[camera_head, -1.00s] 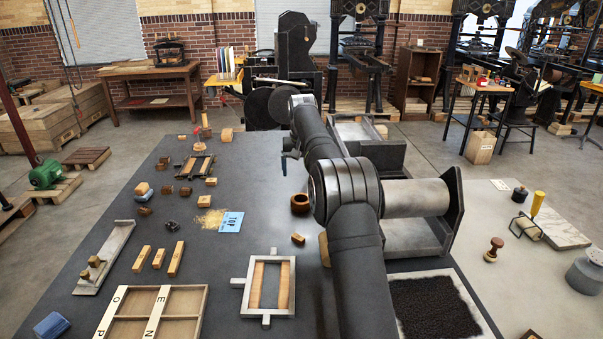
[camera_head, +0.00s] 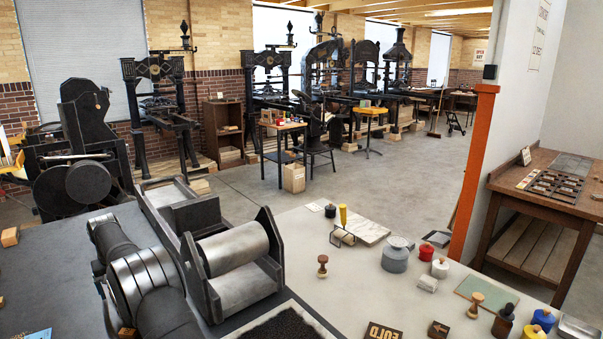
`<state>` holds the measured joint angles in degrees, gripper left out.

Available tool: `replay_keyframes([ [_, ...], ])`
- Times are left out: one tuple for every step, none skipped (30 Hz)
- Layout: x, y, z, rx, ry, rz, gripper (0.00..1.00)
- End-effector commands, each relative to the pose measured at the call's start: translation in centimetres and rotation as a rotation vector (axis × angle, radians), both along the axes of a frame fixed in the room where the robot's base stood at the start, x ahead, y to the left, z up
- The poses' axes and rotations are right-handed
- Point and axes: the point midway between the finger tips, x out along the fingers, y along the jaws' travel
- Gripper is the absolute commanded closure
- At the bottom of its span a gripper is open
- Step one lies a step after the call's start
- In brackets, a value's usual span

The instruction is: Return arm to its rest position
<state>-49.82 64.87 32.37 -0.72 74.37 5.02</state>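My arm (camera_head: 142,280) shows at the lower left of the head view as dark, thick cylindrical links above the dark table (camera_head: 40,275). It lies left of the metal press with a large roller (camera_head: 232,247). My gripper's fingers do not show. They are hidden by the links or outside the picture, so I cannot see whether they hold anything.
The roller press stands close to my arm's right. A pale table (camera_head: 370,285) right of it bears stamps, a grey jar (camera_head: 395,256), a brayer (camera_head: 343,236) and ink pots. A wooden block (camera_head: 10,237) lies at the left edge.

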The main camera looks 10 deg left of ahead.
Motion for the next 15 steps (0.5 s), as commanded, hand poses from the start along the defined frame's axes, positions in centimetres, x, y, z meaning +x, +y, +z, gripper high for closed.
replay_keyframes([
  [0.1,0.1,1.4,0.006,-0.005,0.0,0.16],
  [0.1,0.1,1.9,0.005,-0.005,0.0,0.16],
  [0.1,0.1,2.5,0.005,-0.005,0.0,0.16],
  [0.1,0.1,2.8,0.005,-0.005,0.0,0.16],
  [0.1,0.1,3.0,0.004,-0.004,0.0,0.16],
  [0.1,0.0,3.3,0.004,-0.004,0.0,0.16],
  [0.0,0.0,3.6,0.003,-0.003,0.0,0.16],
  [0.0,0.0,3.7,0.003,-0.003,0.0,0.16],
  [0.0,0.0,3.9,0.003,-0.003,0.0,0.16],
  [0.1,0.0,4.0,0.003,-0.003,0.0,0.16],
  [0.1,0.0,4.1,0.003,-0.003,0.0,0.16],
  [0.0,0.0,4.2,0.003,-0.003,0.0,0.16],
  [0.0,0.0,4.2,0.003,-0.003,0.0,0.16],
  [0.0,0.0,4.2,0.003,-0.003,0.0,0.16],
  [0.0,0.0,4.2,0.003,-0.003,0.0,0.16],
])
